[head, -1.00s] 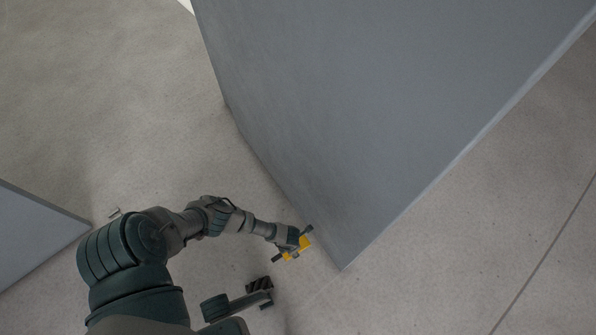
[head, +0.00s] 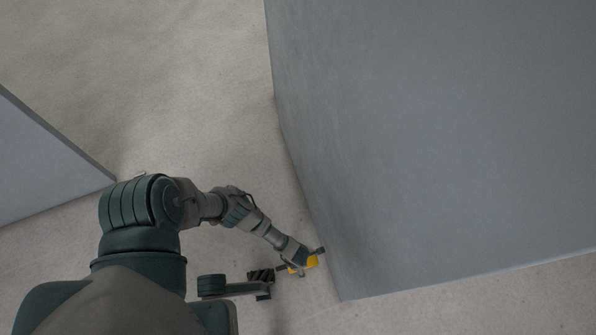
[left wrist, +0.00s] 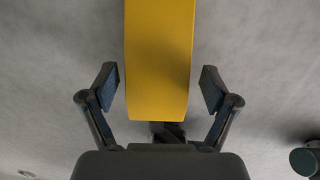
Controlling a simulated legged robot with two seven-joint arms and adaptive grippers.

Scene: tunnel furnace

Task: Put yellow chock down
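The yellow chock (head: 311,263) is near the floor, close to the lower corner of the large grey block. I cannot tell for certain whether it rests on the floor. In the left wrist view the chock (left wrist: 160,60) stretches from the top edge to between my fingers. My left gripper (head: 301,262) is at the chock with its fingers spread on either side. In the left wrist view the left gripper (left wrist: 159,90) shows a gap between each finger and the chock. My right gripper is not in view.
The large grey block (head: 430,130) fills the right side, its lower edge close to the chock. Another grey panel (head: 45,160) stands at the left. A dark striped piece (head: 261,275) is left of the chock. Bare concrete floor (head: 190,80) lies between the block and panel.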

